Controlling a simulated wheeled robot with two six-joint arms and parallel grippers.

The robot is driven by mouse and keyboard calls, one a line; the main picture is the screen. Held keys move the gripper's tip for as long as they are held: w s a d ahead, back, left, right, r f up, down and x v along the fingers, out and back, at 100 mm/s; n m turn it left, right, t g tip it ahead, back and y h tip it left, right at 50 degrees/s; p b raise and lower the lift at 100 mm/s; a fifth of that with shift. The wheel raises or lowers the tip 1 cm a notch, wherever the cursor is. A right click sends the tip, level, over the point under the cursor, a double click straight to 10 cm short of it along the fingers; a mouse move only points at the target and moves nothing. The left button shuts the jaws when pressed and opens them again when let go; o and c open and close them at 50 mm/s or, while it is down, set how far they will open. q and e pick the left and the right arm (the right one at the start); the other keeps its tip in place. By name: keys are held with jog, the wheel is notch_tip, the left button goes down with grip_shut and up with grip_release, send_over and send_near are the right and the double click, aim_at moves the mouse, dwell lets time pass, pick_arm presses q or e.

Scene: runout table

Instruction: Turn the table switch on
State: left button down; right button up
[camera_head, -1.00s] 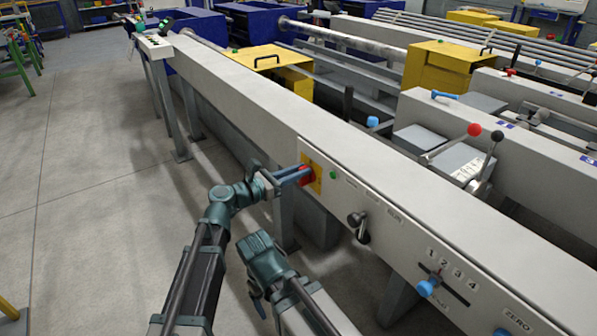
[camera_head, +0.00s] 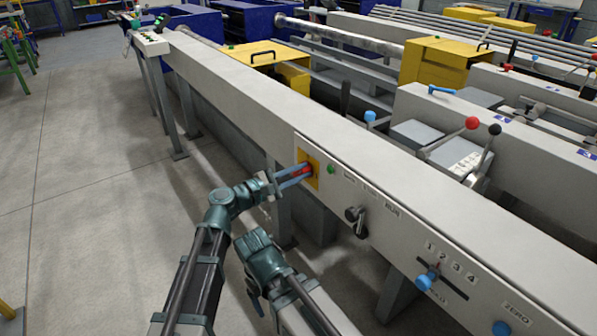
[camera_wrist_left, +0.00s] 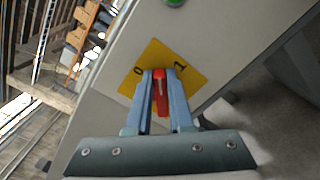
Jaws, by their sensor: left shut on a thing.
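In the left wrist view the yellow plate (camera_wrist_left: 196,80) bears the marks 0 and 1, and the red knob (camera_wrist_left: 160,92) is between the fingers. My left gripper (camera_head: 296,176) is shut on the red knob, one blue finger on each side. The fingers hide part of the knob, so I cannot tell exactly where it points. My right gripper (camera_head: 256,298) hangs low in front of the table, apart from it; its jaws are unclear.
To the right of the plate are a green button (camera_head: 331,169), a black lever (camera_head: 355,219) and a blue slider knob (camera_head: 425,281) on a 1-to-4 scale. A yellow box (camera_head: 265,66) stands behind the table.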

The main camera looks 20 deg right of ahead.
pick_arm(q)
jog(key=m, duration=0.3)
jog(key=f+m+b, duration=0.1)
jog(key=shift+s+d, duration=0.1)
jog(key=shift+s, duration=0.2)
jog(key=shift+f+m+b, duration=0.15)
jog(key=shift+f+m, duration=0.1)
jog(key=shift+m, duration=0.8)
jog(key=shift+f+m+b, duration=0.15)
jog(key=shift+f+m, duration=0.05)
jog(key=shift+m, duration=0.85)
jog(key=shift+s, duration=0.1)
jog(key=c, duration=0.8)
grip_release()
jog(key=v, duration=1.3)
jog(key=shift+a, duration=0.4)
